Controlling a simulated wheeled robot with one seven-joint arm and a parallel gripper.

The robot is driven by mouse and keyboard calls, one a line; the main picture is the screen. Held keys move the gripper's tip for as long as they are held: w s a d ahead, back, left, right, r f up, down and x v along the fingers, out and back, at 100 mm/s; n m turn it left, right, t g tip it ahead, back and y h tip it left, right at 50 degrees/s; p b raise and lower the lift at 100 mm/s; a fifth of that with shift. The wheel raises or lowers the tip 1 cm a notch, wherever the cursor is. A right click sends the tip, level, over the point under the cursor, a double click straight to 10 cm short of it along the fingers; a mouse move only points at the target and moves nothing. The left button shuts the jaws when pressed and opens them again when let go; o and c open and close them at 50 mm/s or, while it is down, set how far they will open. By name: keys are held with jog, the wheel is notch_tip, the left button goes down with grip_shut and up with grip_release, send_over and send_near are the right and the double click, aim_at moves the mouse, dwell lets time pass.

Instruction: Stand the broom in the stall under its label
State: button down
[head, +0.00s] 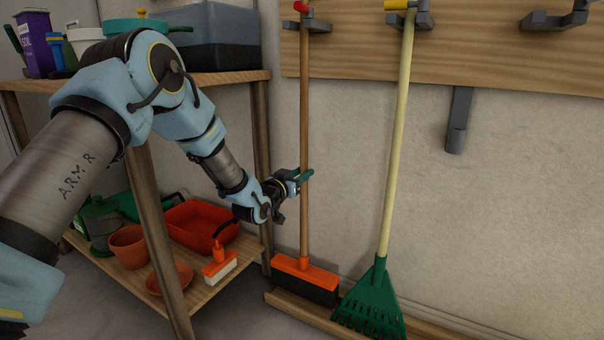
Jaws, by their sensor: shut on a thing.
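The broom (304,120) stands nearly upright against the wall, with a brown handle, a red top end and an orange head (302,272) with dark bristles. The head is at the low wooden ledge (283,302) along the foot of the wall. The upper handle passes in front of a grey hook (320,26) on the wooden wall board. My gripper (304,177) is shut on the handle at about mid-height, its green fingertips on the wood. No readable label shows; whether the bristles rest on the ledge is hard to tell.
A green rake (372,303) with a pale yellow handle stands just right of the broom. Further right are a low grey bracket (459,120) and an empty hook (556,18). At left, a wooden shelf (215,78) holds boxes, pots and a red tray (200,224).

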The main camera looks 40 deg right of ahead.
jog(key=shift+f+b, duration=1.25)
jog(key=shift+f, duration=0.55)
jog(key=c, duration=0.8)
grip_release()
jog(key=shift+r, duration=0.1)
jog(key=shift+c, duration=0.2)
jog(key=o, duration=0.3)
jog(key=shift+a+f, duration=0.1)
jog(key=shift+f, duration=0.2)
jog(key=p, duration=0.3)
send_near(302, 186)
jog(key=shift+a+r, duration=0.2)
jog(key=shift+a, duration=0.15)
jog(key=v, duration=1)
